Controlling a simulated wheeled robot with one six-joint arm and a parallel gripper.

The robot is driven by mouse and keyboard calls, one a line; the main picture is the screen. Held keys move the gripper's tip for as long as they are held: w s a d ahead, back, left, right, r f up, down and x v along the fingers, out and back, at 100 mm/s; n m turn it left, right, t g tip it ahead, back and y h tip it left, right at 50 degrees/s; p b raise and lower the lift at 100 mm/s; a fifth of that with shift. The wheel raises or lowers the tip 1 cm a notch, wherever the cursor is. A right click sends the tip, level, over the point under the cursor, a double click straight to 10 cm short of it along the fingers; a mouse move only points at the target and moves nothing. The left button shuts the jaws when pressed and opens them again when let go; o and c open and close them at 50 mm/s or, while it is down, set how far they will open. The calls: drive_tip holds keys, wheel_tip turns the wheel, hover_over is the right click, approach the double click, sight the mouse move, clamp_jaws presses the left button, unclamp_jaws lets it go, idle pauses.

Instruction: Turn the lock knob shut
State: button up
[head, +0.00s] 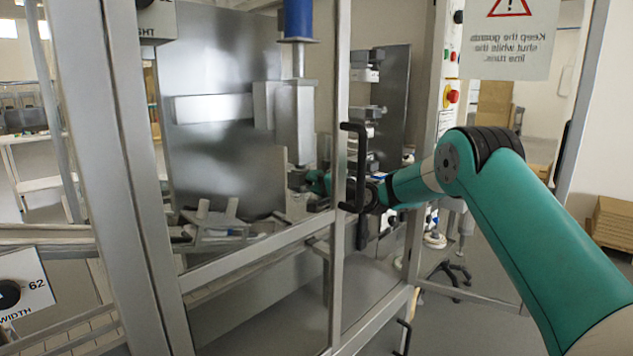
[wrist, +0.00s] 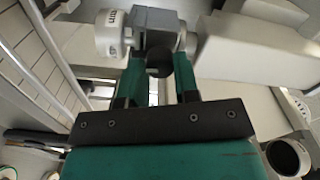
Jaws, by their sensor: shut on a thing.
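In the wrist view my gripper (wrist: 160,62) has its two green fingers on either side of a small dark knob (wrist: 158,42), shut on it. The knob sits at a grey metal block, and the fingers and palm hide part of it. I take it for the lock knob; its turn angle cannot be read. In the head view my gripper (head: 318,182) is inside the guarded machine, low beside the upright metal filler column (head: 294,120). The knob is too small and hidden to make out there.
A pale round dial with lettering (wrist: 109,34) is close to the left finger. A light metal bar (wrist: 250,50) lies to the right. In the head view a black door handle (head: 351,165) and guard frame posts stand close to my arm.

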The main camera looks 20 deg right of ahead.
drive_tip(key=shift+d+m, duration=0.1)
drive_tip(key=shift+m, duration=0.8)
drive_tip(key=o, duration=0.9)
drive_tip(key=shift+o, duration=0.2)
drive_tip(key=b+v, duration=0.2)
drive_tip(key=v, duration=0.5)
drive_tip(key=shift+s, duration=0.2)
drive_tip(key=shift+d+r, duration=0.1)
drive_tip(key=shift+d, duration=0.05)
